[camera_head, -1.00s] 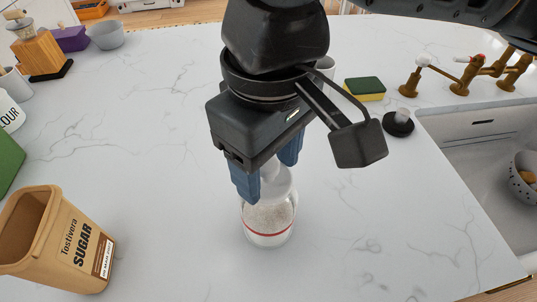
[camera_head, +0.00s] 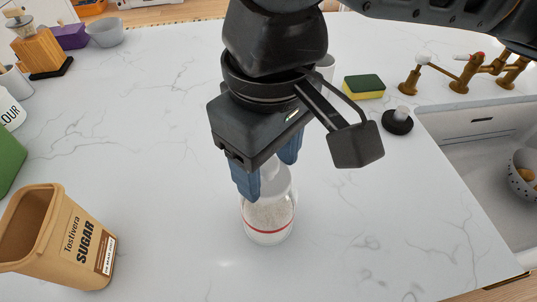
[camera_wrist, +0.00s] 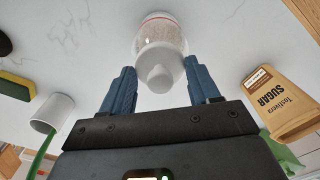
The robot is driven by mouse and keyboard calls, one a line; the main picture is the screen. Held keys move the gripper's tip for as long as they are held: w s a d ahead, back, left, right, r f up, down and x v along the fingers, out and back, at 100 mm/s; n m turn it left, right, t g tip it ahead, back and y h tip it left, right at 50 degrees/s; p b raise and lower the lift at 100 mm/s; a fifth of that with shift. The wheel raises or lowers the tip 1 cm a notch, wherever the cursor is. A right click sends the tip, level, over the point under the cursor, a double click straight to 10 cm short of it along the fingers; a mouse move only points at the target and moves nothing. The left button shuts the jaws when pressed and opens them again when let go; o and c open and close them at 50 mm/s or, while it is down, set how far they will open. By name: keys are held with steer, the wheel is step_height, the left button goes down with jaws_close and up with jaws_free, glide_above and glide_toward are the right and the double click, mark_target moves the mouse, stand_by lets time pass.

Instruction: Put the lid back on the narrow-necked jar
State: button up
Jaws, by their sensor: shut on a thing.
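The narrow-necked jar (camera_head: 268,222) is clear, with pale grainy contents and a red band, and stands upright on the white counter. It also shows at the top of the wrist view (camera_wrist: 160,32). My gripper (camera_head: 268,178) points down right above the jar, its blue fingers on either side of the white lid (camera_head: 276,178). In the wrist view the lid (camera_wrist: 160,72) shows between the fingers, in line with the jar. The gripper is shut on the lid. The fingers and lid hide the jar's neck, so I cannot tell whether the lid is seated.
An open tan sugar canister (camera_head: 62,240) stands at the front left. A sponge (camera_head: 364,87), a black stopper (camera_head: 397,122) and a brass tap (camera_head: 466,76) are at the back right, by the sink (camera_head: 480,150). The counter around the jar is clear.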

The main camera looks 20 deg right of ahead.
steer(key=o, duration=1.3)
steer(key=shift+r, duration=0.15)
steer(key=shift+r+p, duration=2.25)
steer(key=shift+p, duration=0.15)
steer(key=shift+r, duration=1.15)
steer(key=shift+c, duration=0.4)
jaws_close()
